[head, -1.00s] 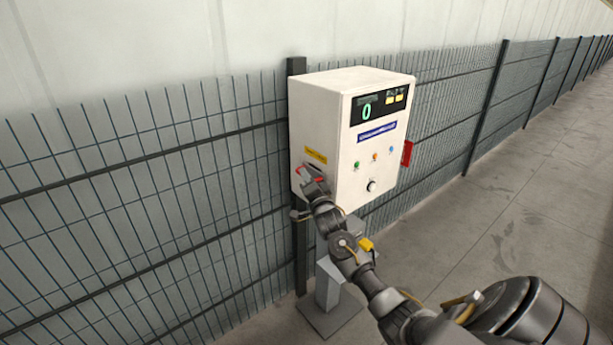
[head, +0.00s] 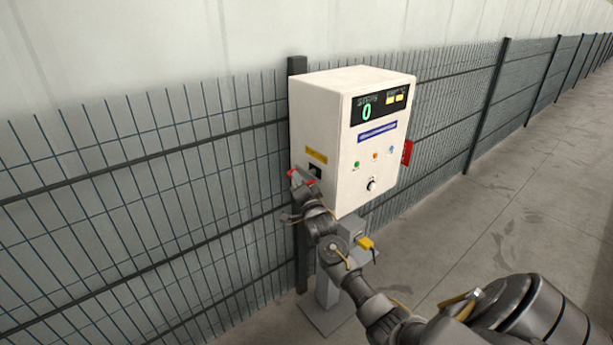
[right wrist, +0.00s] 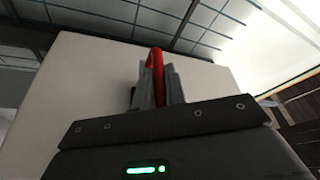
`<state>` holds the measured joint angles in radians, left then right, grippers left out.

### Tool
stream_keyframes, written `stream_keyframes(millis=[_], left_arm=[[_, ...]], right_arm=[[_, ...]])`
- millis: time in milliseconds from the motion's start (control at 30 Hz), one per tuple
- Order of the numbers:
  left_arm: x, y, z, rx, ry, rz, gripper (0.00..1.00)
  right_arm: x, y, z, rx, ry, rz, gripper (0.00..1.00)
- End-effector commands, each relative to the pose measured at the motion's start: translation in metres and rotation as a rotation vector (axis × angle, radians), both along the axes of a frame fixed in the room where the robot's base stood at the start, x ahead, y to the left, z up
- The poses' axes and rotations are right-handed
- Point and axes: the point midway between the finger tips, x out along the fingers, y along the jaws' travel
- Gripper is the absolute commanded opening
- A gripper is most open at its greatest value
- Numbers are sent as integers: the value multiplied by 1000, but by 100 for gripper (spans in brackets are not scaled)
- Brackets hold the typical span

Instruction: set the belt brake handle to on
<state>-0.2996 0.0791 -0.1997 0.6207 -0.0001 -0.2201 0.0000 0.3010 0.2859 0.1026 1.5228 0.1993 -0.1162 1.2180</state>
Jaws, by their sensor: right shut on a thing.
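The white control box (head: 350,130) stands on a post in the head view. Its left side carries a yellow label (head: 316,155) and a dark slot (head: 316,171) below it. A red handle (right wrist: 156,65) stands up between the fingers of my right gripper (right wrist: 158,85) in the right wrist view. In the head view the right gripper (head: 303,182) is at the box's left side, just left of and below the slot, with red parts of the handle showing there. It is shut on the handle; the fingers hide most of it. My left gripper is not in view.
A grey mesh fence (head: 200,190) runs behind the box. The box front has a display reading 0 (head: 380,103), small coloured lamps and a knob (head: 371,184). A red part (head: 407,152) sticks out on its right side. Concrete floor lies open to the right.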

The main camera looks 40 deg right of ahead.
Motion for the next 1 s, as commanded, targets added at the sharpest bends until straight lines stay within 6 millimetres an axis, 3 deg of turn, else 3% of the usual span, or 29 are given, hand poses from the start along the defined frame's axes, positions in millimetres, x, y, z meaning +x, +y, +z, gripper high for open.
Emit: stream_keyframes(millis=[133, 433, 467, 500, 833, 1000], left_arm=[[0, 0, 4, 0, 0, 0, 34], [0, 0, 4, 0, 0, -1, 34], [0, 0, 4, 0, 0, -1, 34], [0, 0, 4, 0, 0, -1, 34], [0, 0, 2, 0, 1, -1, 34], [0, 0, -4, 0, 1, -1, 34]], right_arm=[[0, 20, -1, 2, 4, 3, 0], [1, 23, -3, -1, 7, 6, 0], [1, 23, -3, -1, 7, 6, 16], [1, 23, -3, -1, 7, 6, 22], [-2, 22, -3, -1, 4, 3, 22], [-24, 30, -10, -1, 4, 3, 22]])
